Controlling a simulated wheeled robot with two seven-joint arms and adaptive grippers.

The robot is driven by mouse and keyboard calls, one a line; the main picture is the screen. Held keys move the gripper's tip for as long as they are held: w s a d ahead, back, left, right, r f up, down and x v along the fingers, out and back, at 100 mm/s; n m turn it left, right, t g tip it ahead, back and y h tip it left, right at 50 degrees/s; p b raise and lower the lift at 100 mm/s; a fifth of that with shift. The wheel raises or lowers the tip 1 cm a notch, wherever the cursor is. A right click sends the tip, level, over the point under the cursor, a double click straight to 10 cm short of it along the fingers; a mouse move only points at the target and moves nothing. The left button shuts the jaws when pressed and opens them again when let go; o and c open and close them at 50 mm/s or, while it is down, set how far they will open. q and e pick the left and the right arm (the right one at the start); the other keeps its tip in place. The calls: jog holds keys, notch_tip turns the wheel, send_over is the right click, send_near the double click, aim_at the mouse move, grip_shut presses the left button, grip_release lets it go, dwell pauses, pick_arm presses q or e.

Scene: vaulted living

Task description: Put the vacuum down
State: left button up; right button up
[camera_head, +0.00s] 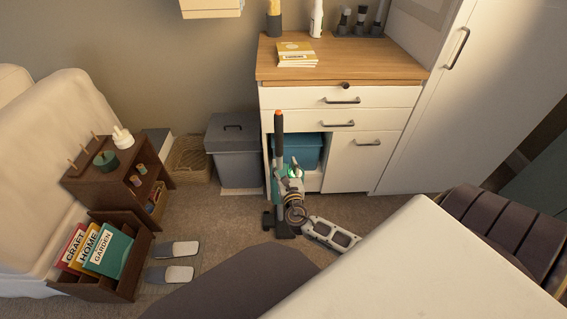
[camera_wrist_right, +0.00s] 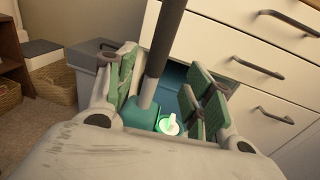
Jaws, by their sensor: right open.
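The vacuum (camera_head: 279,140) stands upright on the carpet in front of the white cabinet. It has a dark stick with an orange tip, and its dark foot is on the floor. My right gripper (camera_head: 289,185) is at the vacuum's lower body. In the right wrist view the green-padded fingers of the gripper (camera_wrist_right: 165,82) are spread open. The vacuum's dark tube (camera_wrist_right: 163,45) and teal lower part lie between them, and I cannot tell whether a pad touches it. A small white-and-green part shows beside the tube. My left gripper is not in view.
The cabinet (camera_head: 385,125) stands behind, with a blue box (camera_head: 308,148) in its open bay. A grey bin (camera_head: 235,158) and a wicker basket (camera_head: 190,160) are to the left. Slippers (camera_head: 178,250) and a crate of books (camera_head: 128,285) are at the lower left.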

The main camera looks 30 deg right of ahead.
jog(key=shift+s, duration=0.15)
dwell(0.5)
jog(key=s+a+f+m+g, duration=0.4)
jog(key=s+f+m+g, duration=0.55)
jog(key=m, duration=0.85)
jog(key=s+a+f+m+g+y, duration=0.2)
jog(key=s+a+m+g+y, duration=0.2)
jog(key=s+a+m+y, duration=0.4)
jog(key=s+a+m, duration=0.2)
jog(key=s+a, duration=0.3)
jog(key=a, duration=0.1)
jog(key=shift+s+a+f+m, duration=0.25)
jog(key=shift+a+f+m, duration=0.05)
jog(key=shift+a+m, duration=0.1)
jog(key=shift+d+g, duration=0.2)
jog(key=shift+g, duration=0.05)
